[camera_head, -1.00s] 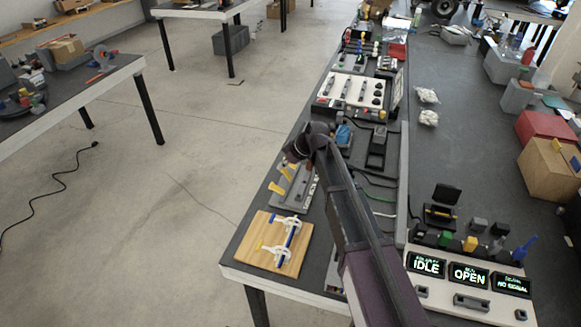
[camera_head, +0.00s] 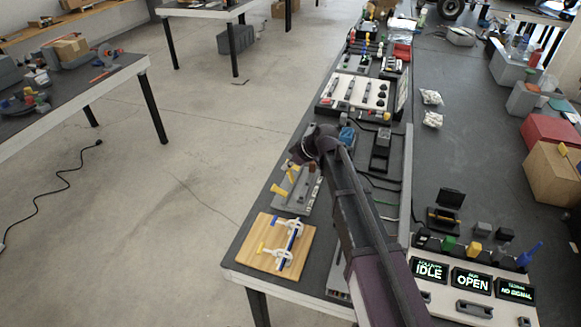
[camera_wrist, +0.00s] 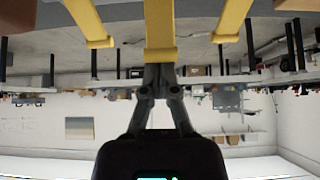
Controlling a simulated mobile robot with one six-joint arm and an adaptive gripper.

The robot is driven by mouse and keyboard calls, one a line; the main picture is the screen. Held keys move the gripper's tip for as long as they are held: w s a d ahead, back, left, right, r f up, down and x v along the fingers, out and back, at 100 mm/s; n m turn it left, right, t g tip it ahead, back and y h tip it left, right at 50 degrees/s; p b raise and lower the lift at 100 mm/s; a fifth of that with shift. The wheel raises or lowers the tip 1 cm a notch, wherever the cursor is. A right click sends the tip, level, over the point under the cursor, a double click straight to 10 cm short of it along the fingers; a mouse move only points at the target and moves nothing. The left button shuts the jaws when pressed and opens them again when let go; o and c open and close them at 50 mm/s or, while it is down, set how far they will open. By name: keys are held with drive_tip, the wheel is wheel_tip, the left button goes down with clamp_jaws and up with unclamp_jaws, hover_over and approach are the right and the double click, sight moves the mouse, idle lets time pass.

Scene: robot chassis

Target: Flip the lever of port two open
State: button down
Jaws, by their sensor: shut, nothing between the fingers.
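Several yellow levers stand on a grey panel (camera_head: 296,196) at the near left of the bench; a near one (camera_head: 279,190) shows in the head view, partly beside my arm. In the wrist view, which looks upside down, three yellow levers hang from the top: a left one (camera_wrist: 90,25), a middle one (camera_wrist: 160,28) and a right one (camera_wrist: 233,20). My gripper (camera_wrist: 160,72) is shut and empty, its tips at the end of the middle lever. I cannot tell whether they touch. In the head view my arm hides the fingers. Port numbers are not readable.
A wooden board (camera_head: 262,262) with a blue bar and white fittings lies nearer on the bench. A display console (camera_head: 470,300) reading IDLE and OPEN is at the right. A white switch panel (camera_head: 355,92) stands beyond. Open floor lies to the left.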

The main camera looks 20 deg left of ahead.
drive_tip(key=shift+r+p, duration=0.45)
drive_tip(key=shift+r, duration=0.1)
drive_tip(key=shift+a, duration=0.1)
drive_tip(key=a, duration=0.1)
wheel_tip(320, 180, up, 6)
drive_tip(key=p, duration=0.6)
hover_over(293, 179)
drive_tip(key=shift+w+d+r+p, duration=0.25)
drive_tip(key=shift+d+r+p, duration=0.35)
drive_tip(key=shift+d, duration=0.25)
